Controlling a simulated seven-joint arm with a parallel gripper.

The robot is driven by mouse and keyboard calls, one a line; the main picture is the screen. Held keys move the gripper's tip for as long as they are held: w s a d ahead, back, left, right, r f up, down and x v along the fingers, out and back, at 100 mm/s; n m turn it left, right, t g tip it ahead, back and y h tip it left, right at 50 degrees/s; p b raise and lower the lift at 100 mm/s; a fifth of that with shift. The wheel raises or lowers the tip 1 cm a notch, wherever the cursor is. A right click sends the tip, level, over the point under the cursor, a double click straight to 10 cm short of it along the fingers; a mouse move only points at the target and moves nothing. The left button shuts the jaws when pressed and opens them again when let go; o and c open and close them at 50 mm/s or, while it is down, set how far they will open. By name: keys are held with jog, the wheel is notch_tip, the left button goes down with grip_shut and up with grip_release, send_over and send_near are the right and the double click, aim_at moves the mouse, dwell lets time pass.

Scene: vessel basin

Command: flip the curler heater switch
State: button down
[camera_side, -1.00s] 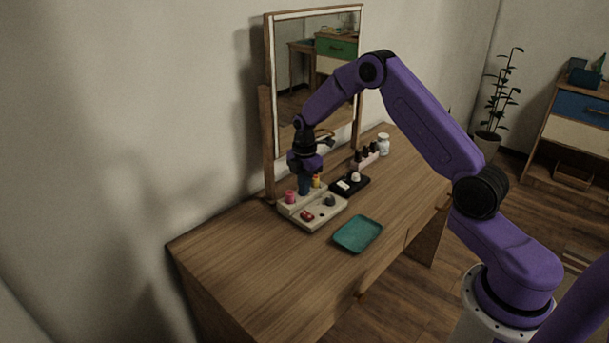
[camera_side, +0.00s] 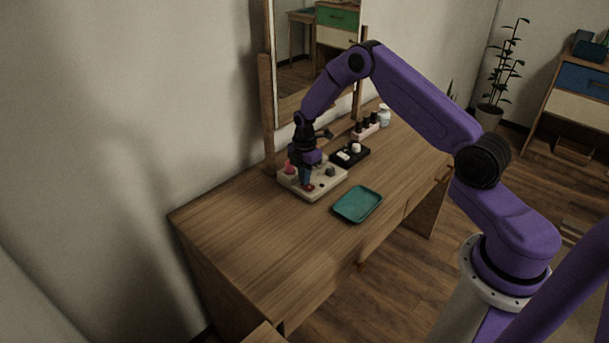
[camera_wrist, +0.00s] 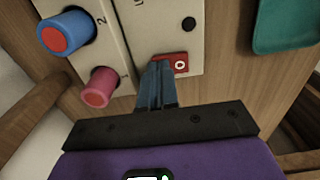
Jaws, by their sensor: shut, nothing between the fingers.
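The curler heater (camera_side: 318,193) is a pale block on the wooden dresser. Its red rocker switch (camera_wrist: 181,62) has a white ring mark and shows beside my fingertips; in the side view the switch (camera_side: 310,187) is a small red patch, partly hidden. My gripper (camera_side: 306,185) points down over the switch end of the heater. In the wrist view my gripper (camera_wrist: 160,66) is shut and empty, its tips overlapping the left part of the switch. I cannot tell whether they touch it. A pink roller (camera_wrist: 99,88) and a blue roller (camera_wrist: 65,34) stand to the left.
A dark knob (camera_wrist: 189,24) is on the heater's panel. A teal tray (camera_side: 357,204) lies to the right. A black tray (camera_side: 350,153), a bottle rack (camera_side: 365,130) and a white jar (camera_side: 384,115) stand behind. The mirror (camera_side: 312,62) rises at the back. The near dresser top is clear.

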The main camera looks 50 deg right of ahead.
aim_at(308, 185)
jog(key=shift+f, duration=0.15)
jog(key=shift+s, duration=0.15)
jog(key=shift+s+r, duration=0.2)
jog(key=shift+s, duration=0.45)
jog(key=shift+r, duration=0.2)
notch_tip(308, 185, up, 14)
jog(key=shift+f, duration=0.15)
dwell(0.3)
